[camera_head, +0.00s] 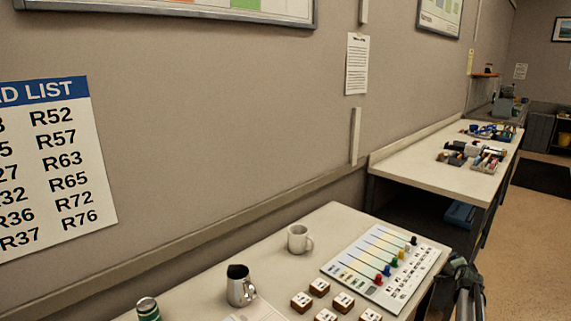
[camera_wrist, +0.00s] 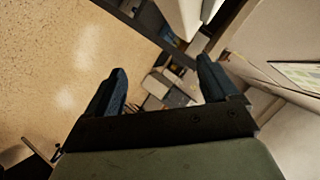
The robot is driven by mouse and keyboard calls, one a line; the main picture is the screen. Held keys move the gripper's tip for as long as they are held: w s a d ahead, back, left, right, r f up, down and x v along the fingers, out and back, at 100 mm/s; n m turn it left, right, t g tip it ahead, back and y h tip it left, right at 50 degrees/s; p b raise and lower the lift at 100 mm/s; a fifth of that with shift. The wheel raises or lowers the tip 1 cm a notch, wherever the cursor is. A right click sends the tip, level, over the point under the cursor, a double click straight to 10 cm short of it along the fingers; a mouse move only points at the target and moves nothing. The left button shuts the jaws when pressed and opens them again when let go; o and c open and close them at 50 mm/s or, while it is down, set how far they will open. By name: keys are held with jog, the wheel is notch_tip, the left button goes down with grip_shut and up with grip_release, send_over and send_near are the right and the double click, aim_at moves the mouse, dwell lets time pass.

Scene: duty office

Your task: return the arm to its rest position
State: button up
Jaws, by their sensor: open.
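My gripper (camera_wrist: 163,82) shows in the wrist view with its two dark fingers spread wide apart and nothing between them. Beyond the fingers the wrist view shows tan floor on the left and blurred grey and white things in the gap, too unclear to name. In the head view part of my arm (camera_head: 463,288) shows at the lower right, beside the right end of the near table (camera_head: 345,222). Its fingertips cannot be made out there.
On the near table stand a white mug (camera_head: 299,238), a metal pitcher (camera_head: 240,286), a green can (camera_head: 148,309), several lettered blocks (camera_head: 319,287) and a panel with coloured sliders (camera_head: 418,262). A second table (camera_head: 412,173) holds small items. Floor (camera_head: 540,215) is open at right.

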jog(key=s+d+f+m+g, duration=0.3)
jog(key=s+f+g, duration=0.1)
jog(key=s+f, duration=1.1)
jog(key=s+a+f+n+g+y, duration=0.1)
jog(key=s+a+f+g, duration=0.2)
jog(key=s+a+f, duration=0.55)
jog(key=s+a+f+n+g+y, duration=0.1)
jog(key=s+a+f+n, duration=0.25)
jog(key=a, duration=0.45)
jog(key=s+a+f+n+g+y, duration=0.2)
jog(key=s+a+f, duration=0.25)
jog(key=a, duration=0.35)
jog(key=s+a+f+n+g+y, duration=0.1)
jog(key=s+a+f+n, duration=0.1)
jog(key=s+a+f, duration=0.45)
jog(key=s+a+n+g+y, duration=0.1)
jog(key=s+a+n+g, duration=0.5)
jog(key=s+a, duration=1.3)
jog(key=n, duration=0.4)
jog(key=shift+s+a+g, duration=0.25)
jog(key=shift+s+g, duration=0.15)
